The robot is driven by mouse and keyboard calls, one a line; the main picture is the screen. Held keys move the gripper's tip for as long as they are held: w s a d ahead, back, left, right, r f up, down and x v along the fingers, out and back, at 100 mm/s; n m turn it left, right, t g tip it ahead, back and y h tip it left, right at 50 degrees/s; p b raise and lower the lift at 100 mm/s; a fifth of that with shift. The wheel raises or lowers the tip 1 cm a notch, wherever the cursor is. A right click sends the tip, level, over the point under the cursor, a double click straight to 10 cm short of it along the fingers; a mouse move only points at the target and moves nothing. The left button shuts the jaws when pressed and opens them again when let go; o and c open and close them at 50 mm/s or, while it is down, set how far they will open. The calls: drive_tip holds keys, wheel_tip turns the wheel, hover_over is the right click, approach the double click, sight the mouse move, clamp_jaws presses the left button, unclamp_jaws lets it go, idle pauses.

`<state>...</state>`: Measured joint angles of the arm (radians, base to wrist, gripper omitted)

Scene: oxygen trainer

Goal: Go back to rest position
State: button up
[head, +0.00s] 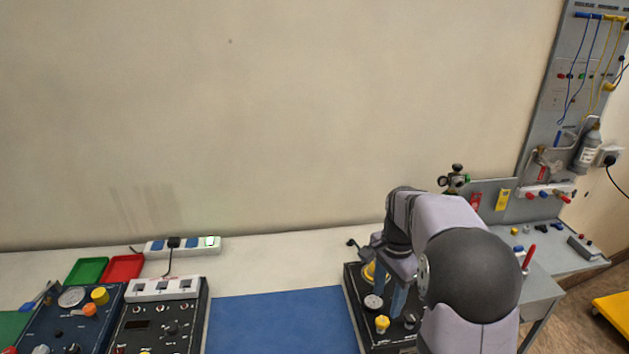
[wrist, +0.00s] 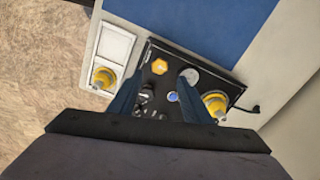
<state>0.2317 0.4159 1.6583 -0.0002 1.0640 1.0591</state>
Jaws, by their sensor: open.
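My gripper (head: 390,298) is open above the black oxygen panel (head: 357,300) at the right of the bench. In the wrist view my gripper (wrist: 157,90) has its two blue-grey fingers apart, with nothing between them but the view of the panel (wrist: 150,52). The panel carries a yellow knob (head: 382,324), a round gauge (head: 373,302) and a yellow fitting (head: 369,272). The wrist view shows the yellow knob (wrist: 159,66), gauge (wrist: 192,73) and yellow fitting (wrist: 215,104) too. My arm hides the panel's right part in the head view.
A blue mat (head: 280,322) lies left of the panel. Further left are two dark control boxes (head: 160,325), green (head: 87,270) and red (head: 124,268) trays and a power strip (head: 183,246). A white tray (wrist: 115,45) sits beside the panel. A tool board (head: 560,90) stands at right.

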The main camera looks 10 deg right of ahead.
drive_tip(key=n, duration=0.2)
drive_tip(key=w+n, duration=0.1)
drive_tip(key=shift+w+d+n+t, duration=0.15)
drive_tip(key=shift+n+t, duration=0.15)
drive_tip(key=shift+n, duration=0.1)
drive_tip(key=f+n, duration=0.1)
drive_tip(key=s+f+n, duration=0.2)
drive_tip(key=shift+s+a+f, duration=0.1)
drive_tip(key=shift+a+f, duration=0.05)
drive_tip(key=shift+a, duration=0.1)
drive_tip(key=s+a+n, duration=0.4)
drive_tip(key=s+a, duration=0.1)
drive_tip(key=s, duration=0.4)
drive_tip(key=s+a+f+n, duration=0.1)
drive_tip(key=s+a+n, duration=0.3)
drive_tip(key=s, duration=0.6)
drive_tip(key=shift+s+a+f, duration=0.25)
drive_tip(key=shift+a, duration=0.15)
